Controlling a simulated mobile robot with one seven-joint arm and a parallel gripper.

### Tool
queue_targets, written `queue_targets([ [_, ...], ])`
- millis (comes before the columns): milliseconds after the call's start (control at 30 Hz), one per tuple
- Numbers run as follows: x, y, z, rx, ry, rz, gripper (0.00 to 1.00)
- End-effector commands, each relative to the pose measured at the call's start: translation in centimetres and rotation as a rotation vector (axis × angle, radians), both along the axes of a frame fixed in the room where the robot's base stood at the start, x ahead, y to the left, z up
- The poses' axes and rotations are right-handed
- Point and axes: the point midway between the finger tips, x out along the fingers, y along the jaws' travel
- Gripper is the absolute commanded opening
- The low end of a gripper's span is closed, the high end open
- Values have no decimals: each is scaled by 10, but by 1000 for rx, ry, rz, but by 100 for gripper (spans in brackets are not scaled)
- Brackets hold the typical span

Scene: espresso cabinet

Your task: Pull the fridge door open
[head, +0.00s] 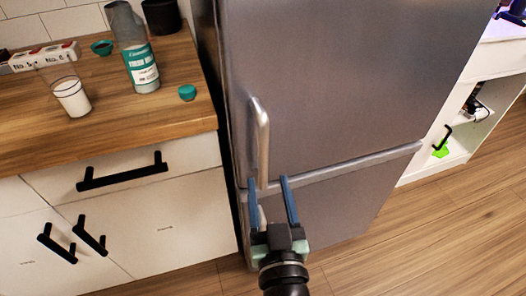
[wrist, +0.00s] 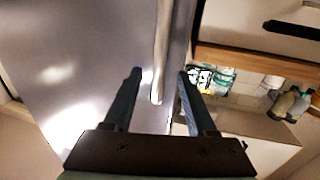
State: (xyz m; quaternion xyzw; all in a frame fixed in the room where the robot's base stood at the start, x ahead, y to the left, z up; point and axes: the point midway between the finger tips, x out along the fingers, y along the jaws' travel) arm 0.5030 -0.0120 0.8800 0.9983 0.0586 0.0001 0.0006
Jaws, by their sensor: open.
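The grey metal fridge (head: 340,85) stands upright in the middle of the head view, its upper door shut. Its vertical silver handle (head: 262,140) is near that door's left edge. My gripper (head: 269,181) is open, its two blue fingers at the handle's lower end. In the wrist view the handle (wrist: 162,45) runs down between the two fingertips of my gripper (wrist: 160,73), with a gap visible on each side. Whether the fingers reach past the bar in depth I cannot tell.
A counter (head: 185,105) with drawers stands left of the fridge. On it are a glass of milk (head: 72,98), a labelled bottle (head: 143,72) and a teal cap (head: 187,92). A white open cabinet (head: 460,150) is at the right. The wooden floor (head: 420,225) at front right is clear.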

Motion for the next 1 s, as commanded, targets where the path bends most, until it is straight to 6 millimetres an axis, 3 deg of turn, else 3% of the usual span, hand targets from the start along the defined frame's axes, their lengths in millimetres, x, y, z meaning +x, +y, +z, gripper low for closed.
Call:
queue_targets([
  [300,56,7,2,0,-1,1,57],
  [500,78,9,1,0,-1,0,57],
  [900,84,10,0,0,0,1,57],
  [1000,84,10,0,0,0,1,41],
])
